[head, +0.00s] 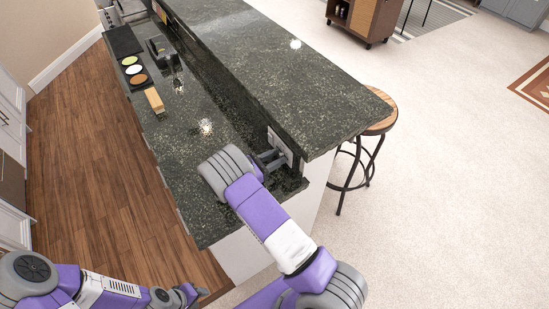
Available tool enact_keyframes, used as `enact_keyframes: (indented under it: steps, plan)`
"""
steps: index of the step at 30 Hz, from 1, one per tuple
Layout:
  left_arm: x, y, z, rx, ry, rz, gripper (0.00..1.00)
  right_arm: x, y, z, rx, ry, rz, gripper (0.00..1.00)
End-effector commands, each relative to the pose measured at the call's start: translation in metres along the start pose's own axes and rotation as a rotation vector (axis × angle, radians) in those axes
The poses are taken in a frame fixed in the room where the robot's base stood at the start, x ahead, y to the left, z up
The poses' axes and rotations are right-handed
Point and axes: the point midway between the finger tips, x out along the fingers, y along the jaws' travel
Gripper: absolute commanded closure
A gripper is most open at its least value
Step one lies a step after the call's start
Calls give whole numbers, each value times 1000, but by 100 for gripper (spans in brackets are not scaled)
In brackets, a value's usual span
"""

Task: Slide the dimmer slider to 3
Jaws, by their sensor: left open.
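A pale wall plate (284,148), which looks like the dimmer, is set in the upright face under the raised bar counter, near its front end. Its slider and any numbers are too small or hidden to read. My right gripper (272,159) is at this plate, with its fingers very close to it. I cannot tell whether they touch it, or whether they are open or shut. My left gripper (192,292) is open and empty, low over the wooden floor at the bottom left, well away from the plate.
The raised dark stone counter (300,75) overhangs the plate on the right. The lower counter (190,150) holds glasses (206,127), a wooden block (154,100) and a tray of coloured bowls (136,80). A round stool (382,112) stands right of the bar.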

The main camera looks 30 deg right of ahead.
Motion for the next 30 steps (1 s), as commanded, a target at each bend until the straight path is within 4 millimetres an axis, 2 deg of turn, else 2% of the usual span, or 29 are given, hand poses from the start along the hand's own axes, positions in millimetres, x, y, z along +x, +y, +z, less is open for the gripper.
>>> enact_keyframes:
  steps: [10,21,25,30]
  plan:
    - [0,0,0,0,0,0,57,-5,0,0,0,0,2,62]
    - [4,-2,0,0,0,0,57,-62,1,-1,1,0,3,62]
    - [4,-2,0,0,0,0,57,-73,0,0,0,-1,2,62]
    - [4,-2,0,0,0,0,57,-76,0,0,-1,-1,0,62]
